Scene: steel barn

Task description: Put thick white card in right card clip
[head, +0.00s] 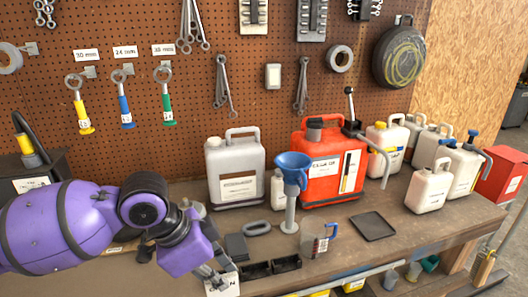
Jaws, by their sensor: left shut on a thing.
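My left gripper (219,272) comes in from the left, low over the front of the bench. It is shut on a white card (222,285) with dark lettering, partly hidden by the fingers. Just to the right of the card, two low black holders sit side by side at the bench front: a left one (257,270) and a right one (288,264). They may be the card clips; both look empty, but they are small in view. The card is apart from the right holder. My right gripper is out of view.
On the bench (400,232) stand a grey jug (235,170), a red can (330,165), a blue funnel (292,165), a clear measuring cup (316,243) and a flat black tray (373,226). White jugs crowd the right. Tools hang on the pegboard (130,40) behind.

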